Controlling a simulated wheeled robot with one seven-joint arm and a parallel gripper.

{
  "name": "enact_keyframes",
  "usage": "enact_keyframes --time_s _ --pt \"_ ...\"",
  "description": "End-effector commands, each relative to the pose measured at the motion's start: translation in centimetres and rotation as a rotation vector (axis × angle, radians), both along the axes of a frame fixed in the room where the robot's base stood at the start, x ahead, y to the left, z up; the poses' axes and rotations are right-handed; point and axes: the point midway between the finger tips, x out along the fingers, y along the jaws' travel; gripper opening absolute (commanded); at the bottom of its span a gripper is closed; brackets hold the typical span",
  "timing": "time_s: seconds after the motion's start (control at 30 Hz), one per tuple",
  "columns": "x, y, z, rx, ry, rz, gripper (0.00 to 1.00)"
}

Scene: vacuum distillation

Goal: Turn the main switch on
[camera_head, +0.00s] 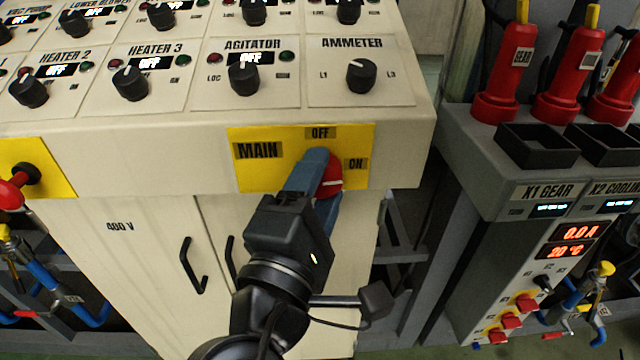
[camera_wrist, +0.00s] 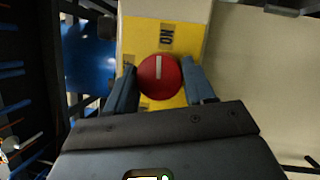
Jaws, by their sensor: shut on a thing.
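The main switch is a round red knob (camera_head: 333,172) on a yellow panel (camera_head: 262,178) marked MAIN, OFF and ON, on the front of the beige control cabinet. OFF is above the knob and ON is to its right. My gripper (camera_head: 322,184) reaches up from below and is shut on the knob, with one blue finger on each side. In the wrist view the red knob (camera_wrist: 160,80) sits between the fingers, and its white mark points toward the ON label (camera_wrist: 166,37). My gripper hides part of the knob and panel in the head view.
Black selector knobs, such as the ammeter knob (camera_head: 361,76), line the sloped cabinet top. A red knob on a yellow plate (camera_head: 55,165) is at the left. Door handles (camera_head: 192,266) are below. A grey unit with red holders (camera_head: 508,70) stands at the right.

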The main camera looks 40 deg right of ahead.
Motion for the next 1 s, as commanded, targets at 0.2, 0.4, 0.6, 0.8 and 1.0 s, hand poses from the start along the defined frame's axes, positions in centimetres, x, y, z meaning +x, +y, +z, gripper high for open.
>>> enact_keyframes --time_s 0.2,0.4,0.6,0.8,1.0 --pt "-0.01 0.02 -0.05 0.067 -0.046 0.0 0.23" --pt "-0.01 0.02 -0.06 0.09 -0.064 -0.001 0.23" --pt "-0.01 0.01 -0.06 0.094 -0.066 -0.001 0.23" --pt "-0.02 0.0 -0.07 0.093 -0.067 -0.002 0.23" --pt "-0.01 0.0 -0.04 0.092 -0.066 0.0 0.73"
